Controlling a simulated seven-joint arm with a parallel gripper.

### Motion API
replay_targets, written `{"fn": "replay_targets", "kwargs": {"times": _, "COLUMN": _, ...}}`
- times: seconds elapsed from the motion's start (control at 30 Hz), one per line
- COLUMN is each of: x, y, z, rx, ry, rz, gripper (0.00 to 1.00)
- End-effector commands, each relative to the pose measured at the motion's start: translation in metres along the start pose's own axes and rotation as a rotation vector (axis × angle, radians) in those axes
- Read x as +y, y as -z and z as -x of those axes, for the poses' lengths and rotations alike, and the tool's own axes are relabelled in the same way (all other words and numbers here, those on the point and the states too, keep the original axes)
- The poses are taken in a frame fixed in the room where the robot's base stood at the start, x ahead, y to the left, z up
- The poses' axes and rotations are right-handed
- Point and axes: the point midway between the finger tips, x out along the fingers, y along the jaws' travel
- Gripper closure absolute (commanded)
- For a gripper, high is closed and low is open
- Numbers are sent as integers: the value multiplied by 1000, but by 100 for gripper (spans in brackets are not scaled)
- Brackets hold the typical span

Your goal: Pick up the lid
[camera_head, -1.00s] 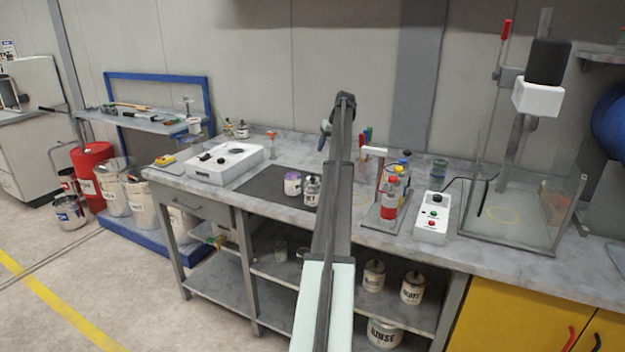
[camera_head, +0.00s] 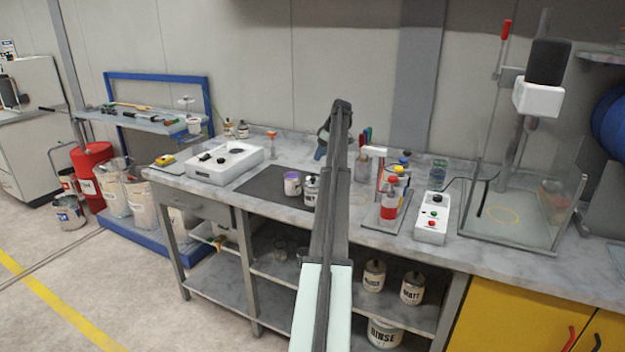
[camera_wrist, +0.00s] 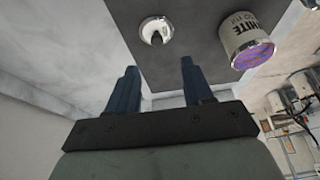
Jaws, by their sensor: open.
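In the wrist view a round white top with a dark knob-like middle (camera_wrist: 155,31) shows on the dark mat (camera_wrist: 190,55); it appears to be the lid on the small dark-topped jar (camera_head: 311,190) of the head view, but I cannot be sure. A white can with a purple top (camera_head: 292,184) stands beside that jar; it also shows in the wrist view (camera_wrist: 243,35). My gripper (camera_wrist: 157,78) is open and empty, its two blue fingers apart with the round top beyond their tips.
A white device (camera_head: 225,163) stands left of the mat. Right of my arm are a rack with bottles (camera_head: 388,208), a control box (camera_head: 432,218) and a glass-walled stand (camera_head: 510,225). The mat left of the can is clear.

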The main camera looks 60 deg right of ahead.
Motion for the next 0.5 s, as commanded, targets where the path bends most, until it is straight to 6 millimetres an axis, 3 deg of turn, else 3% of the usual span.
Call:
{"fn": "replay_targets", "kwargs": {"times": 0.2, "x": 0, "y": 0, "z": -39, "rx": -1, "ry": 2, "rz": -1, "gripper": 49}}
{"fn": "replay_targets", "kwargs": {"times": 0.5, "x": 1, "y": 0, "z": -57, "rx": 0, "ry": 0, "rz": -1, "gripper": 49}}
